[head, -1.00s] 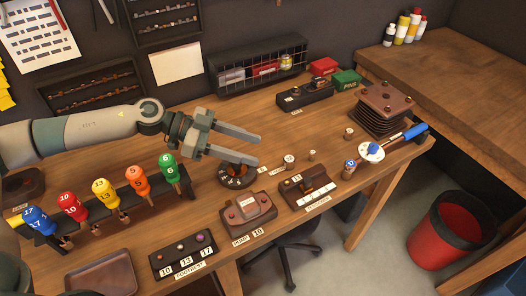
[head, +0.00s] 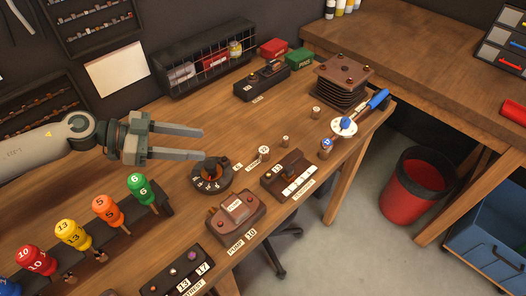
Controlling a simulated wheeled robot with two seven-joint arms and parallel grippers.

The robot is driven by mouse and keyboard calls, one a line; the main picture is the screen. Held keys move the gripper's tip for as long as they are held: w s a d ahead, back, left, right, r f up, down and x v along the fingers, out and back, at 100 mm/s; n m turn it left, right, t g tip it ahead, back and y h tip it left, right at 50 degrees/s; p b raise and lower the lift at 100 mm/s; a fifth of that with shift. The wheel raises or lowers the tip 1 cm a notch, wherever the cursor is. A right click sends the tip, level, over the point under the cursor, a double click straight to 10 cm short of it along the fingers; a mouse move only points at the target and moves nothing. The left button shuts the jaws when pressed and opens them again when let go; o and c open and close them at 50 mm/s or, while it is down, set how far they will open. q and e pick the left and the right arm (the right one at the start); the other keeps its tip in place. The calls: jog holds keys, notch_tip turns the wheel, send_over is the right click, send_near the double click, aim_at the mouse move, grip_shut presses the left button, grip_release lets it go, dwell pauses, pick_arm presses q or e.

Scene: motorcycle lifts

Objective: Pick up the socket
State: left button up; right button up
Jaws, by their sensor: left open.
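Several small metal sockets stand on the wooden bench. One socket (head: 316,112) is near the stack of dark plates, another (head: 285,141) is left of it, and one (head: 264,150) has a pale top. A blue-marked socket (head: 326,147) stands beside the blue-handled tool (head: 357,113) with a white disc. I cannot tell which one the task means. My left gripper (head: 201,143) is open and empty, its fingers pointing right, above the bench and just behind the round dark dial (head: 211,177). It is left of the sockets and apart from them. My right gripper is not in view.
Numbered coloured handles (head: 104,209) stand in a rack at left. A pump block (head: 235,212) and a black block (head: 288,172) sit along the front edge. A wire basket (head: 207,62) and plate stack (head: 343,83) stand behind. A red bin (head: 412,188) is on the floor.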

pick_arm(q)
jog(key=p, duration=0.4)
send_near(261, 150)
jog(key=x, duration=0.2)
jog(key=shift+d, duration=0.35)
jog(key=shift+d+f, duration=0.2)
jog(key=shift+d, duration=0.1)
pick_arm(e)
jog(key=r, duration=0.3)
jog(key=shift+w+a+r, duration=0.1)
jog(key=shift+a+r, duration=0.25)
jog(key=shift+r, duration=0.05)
pick_arm(q)
jog(key=shift+w+d+f, duration=0.15)
jog(key=shift+d, duration=0.45)
jog(key=p+x, duration=0.1)
jog(key=x, duration=0.2)
jog(key=shift+w, duration=0.1)
jog(key=shift+d+f+p, duration=0.15)
jog(key=shift+d+p, duration=0.1)
jog(key=shift+p, duration=0.05)
jog(key=shift+w+d+f, duration=0.1)
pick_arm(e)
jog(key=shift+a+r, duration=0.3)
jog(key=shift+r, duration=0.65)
